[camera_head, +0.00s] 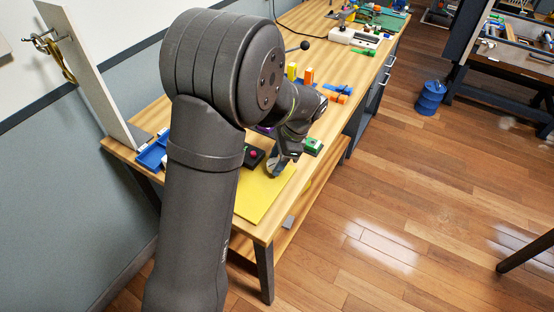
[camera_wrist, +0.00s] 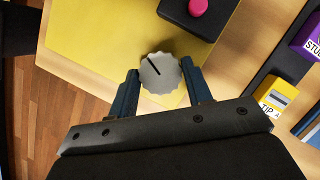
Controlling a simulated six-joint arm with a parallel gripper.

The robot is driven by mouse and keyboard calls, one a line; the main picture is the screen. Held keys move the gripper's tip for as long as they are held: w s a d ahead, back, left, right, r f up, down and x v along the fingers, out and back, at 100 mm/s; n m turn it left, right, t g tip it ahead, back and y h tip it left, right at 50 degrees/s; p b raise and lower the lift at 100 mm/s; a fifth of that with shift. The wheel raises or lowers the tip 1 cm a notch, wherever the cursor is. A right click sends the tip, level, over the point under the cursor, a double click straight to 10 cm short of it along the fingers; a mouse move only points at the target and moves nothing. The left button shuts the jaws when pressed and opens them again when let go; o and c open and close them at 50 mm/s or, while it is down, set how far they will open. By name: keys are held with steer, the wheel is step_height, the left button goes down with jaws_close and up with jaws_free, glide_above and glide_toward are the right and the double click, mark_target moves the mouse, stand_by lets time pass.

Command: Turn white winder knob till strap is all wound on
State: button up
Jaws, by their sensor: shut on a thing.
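The white winder knob (camera_wrist: 162,73) shows in the wrist view, with a scalloped rim and a dark line on its face pointing to the upper left. My gripper (camera_wrist: 162,82) has one dark blue finger on each side of the knob and is shut on it. In the head view my gripper (camera_head: 277,166) is low over the near end of the bench, partly behind my arm. I cannot make out the strap in either view, and the body under the knob is hidden.
A yellow sheet (camera_wrist: 100,40) lies under the knob area. A black box with a pink button (camera_wrist: 197,7) stands close by. A yellow bin (camera_wrist: 277,95) and a purple bin (camera_wrist: 307,38) are at the right. A blue tray (camera_head: 152,153) and a green block (camera_head: 313,147) flank my arm.

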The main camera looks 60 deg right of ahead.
steer(key=n+g+y, duration=0.1)
steer(key=n, duration=0.3)
steer(key=shift+w+d+n, duration=0.1)
steer(key=shift+w+n, duration=0.05)
steer(key=shift+n, duration=0.25)
steer(key=n+g, duration=0.1)
steer(key=n, duration=0.1)
steer(key=n+g, duration=0.1)
steer(key=n, duration=0.1)
steer(key=shift+w+y, duration=0.1)
steer(key=shift+y, duration=0.2)
steer(key=n+g, duration=0.1)
steer(key=n, duration=0.4)
steer(key=shift+w+g, duration=0.15)
steer(key=shift+g, duration=0.25)
steer(key=shift+n+g+h, duration=0.5)
steer(key=shift+n+g, duration=0.2)
steer(key=shift+n, duration=1.5)
steer(key=o, duration=1)
steer(key=shift+w+r, duration=0.1)
